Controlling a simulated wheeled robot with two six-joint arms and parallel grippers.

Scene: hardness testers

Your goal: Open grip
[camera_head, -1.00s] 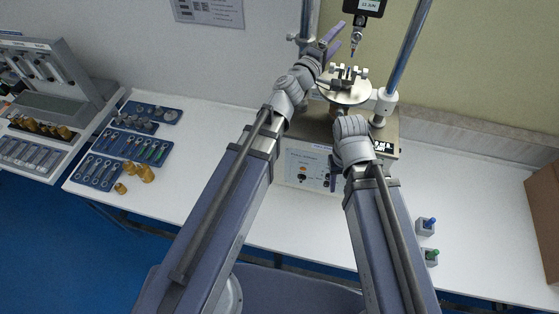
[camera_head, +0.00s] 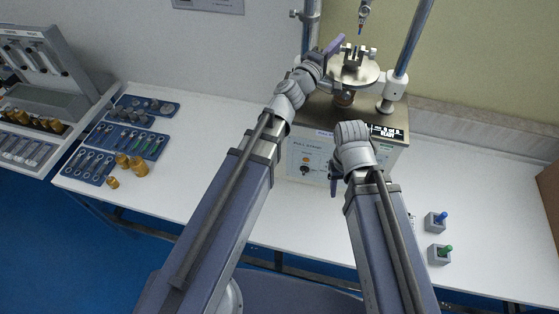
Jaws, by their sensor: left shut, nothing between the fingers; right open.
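The tester (camera_head: 318,118) stands on the white table with two upright metal columns. A round metal plate (camera_head: 343,73) on it carries a small metal grip (camera_head: 354,57) with jaws.
Blue trays (camera_head: 88,166) with small parts lie on the left of the table, beside brass weights (camera_head: 138,166). A grey rack (camera_head: 50,75) stands further left. Two small blocks with a blue knob (camera_head: 437,220) and a green knob (camera_head: 440,254) sit at the right. The right tabletop is mostly clear.

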